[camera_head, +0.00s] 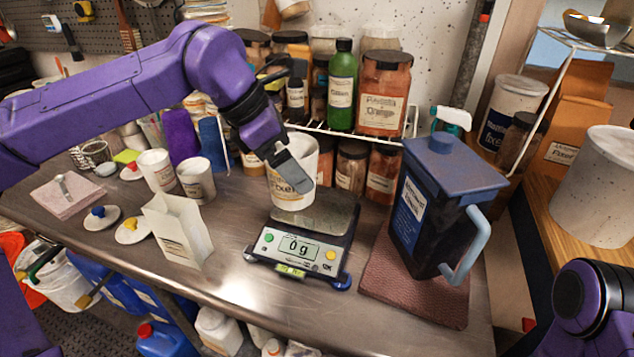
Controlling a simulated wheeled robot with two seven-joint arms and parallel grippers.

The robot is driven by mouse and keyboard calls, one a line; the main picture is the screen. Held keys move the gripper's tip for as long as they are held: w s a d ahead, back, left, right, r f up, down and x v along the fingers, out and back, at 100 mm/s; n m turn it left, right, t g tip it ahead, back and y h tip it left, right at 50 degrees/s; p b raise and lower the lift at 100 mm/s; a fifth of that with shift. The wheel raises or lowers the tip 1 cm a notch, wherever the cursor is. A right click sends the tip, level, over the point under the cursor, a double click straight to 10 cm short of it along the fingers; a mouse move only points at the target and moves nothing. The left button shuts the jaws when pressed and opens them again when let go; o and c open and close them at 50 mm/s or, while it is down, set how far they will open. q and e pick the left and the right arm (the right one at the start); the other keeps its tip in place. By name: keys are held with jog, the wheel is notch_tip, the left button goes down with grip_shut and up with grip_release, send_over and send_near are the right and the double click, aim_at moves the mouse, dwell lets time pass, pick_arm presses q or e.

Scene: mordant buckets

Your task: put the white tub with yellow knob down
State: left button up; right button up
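A white tub (311,163) with yellow-orange lettering is at my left gripper (292,172), above the back of the digital scale (298,252). It has no lid on. One grey finger lies across the tub's front; the other finger is hidden. The gripper appears shut on the tub. The scale reads 0 g; I cannot tell whether the tub's base touches its plate (322,218). A white lid with a yellow knob (133,229) lies on the bench to the left. My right gripper is out of view; only part of that arm shows at the lower right.
A paper bag (178,232) stands left of the scale. A dark blue jug (432,215) stands on a brown mat (394,295) to the right. Jars and bottles on a wire rack (345,133) crowd the back. Bare metal bench (225,285) lies in front of the bag.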

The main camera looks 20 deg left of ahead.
pick_arm(q)
jog(key=w+f+p, duration=0.1)
jog(key=w+f, duration=0.2)
jog(key=w+f+p, duration=0.2)
jog(key=w+f, duration=0.2)
jog(key=w+f+p, duration=0.1)
jog(key=w+f, duration=0.3)
jog(key=shift+w+d+f, duration=0.15)
jog(key=shift+d+f, duration=0.1)
jog(key=shift+f, duration=0.2)
jog(key=shift+f, duration=0.1)
jog(key=o, duration=0.7)
jog(key=shift+o, duration=0.2)
jog(key=b+v, duration=0.1)
jog(key=v, duration=1.1)
jog(key=shift+b, duration=0.35)
